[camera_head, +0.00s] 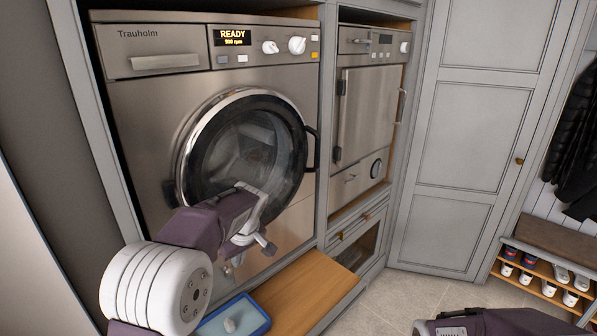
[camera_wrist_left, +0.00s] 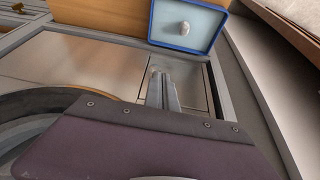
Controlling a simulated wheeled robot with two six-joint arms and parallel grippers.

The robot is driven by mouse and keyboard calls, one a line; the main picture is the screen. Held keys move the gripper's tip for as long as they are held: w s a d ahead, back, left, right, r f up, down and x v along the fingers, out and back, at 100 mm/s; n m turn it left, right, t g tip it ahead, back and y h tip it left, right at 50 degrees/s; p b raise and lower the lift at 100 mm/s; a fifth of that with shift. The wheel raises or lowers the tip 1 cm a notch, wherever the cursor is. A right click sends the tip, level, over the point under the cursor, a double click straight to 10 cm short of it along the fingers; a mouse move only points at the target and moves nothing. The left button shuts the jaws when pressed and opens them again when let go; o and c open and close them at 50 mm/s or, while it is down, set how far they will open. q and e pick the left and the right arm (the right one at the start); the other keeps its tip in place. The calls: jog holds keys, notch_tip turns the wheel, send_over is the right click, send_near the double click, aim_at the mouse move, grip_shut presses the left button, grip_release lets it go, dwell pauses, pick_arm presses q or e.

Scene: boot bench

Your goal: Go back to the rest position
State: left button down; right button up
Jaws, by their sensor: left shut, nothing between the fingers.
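My left gripper (camera_head: 247,240) hangs in front of the lower part of the washing machine (camera_head: 140,110), by its round glass door (camera_head: 250,140). Its fingers are together with nothing between them; they also show in the left wrist view (camera_wrist_left: 162,88). The arm crosses the lower left of the door, which looks closed, and hides part of the machine's front. Part of my right arm shows at the bottom right edge; its gripper is out of view.
A blue-rimmed tray (camera_head: 262,324) with a small whitish object (camera_head: 230,325) lies on a wooden board (camera_head: 315,285) below my left gripper. A second steel appliance (camera_head: 370,110), grey cabinet doors (camera_head: 470,130) and a shoe rack (camera_head: 540,285) stand to the right. Tiled floor is open between.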

pick_arm(q)
jog(key=s+d+f+m+g+h, duration=0.1)
jog(key=s+f+m, duration=0.3)
jog(key=s, duration=0.8)
jog(key=s+d+f+m+g+h, duration=0.1)
jog(key=s+f+m+h, duration=0.1)
jog(key=s+f+m, duration=0.3)
jog(key=shift+s+d+f, duration=0.3)
jog(key=shift+s+f, duration=1.35)
jog(key=shift+s, duration=2.1)
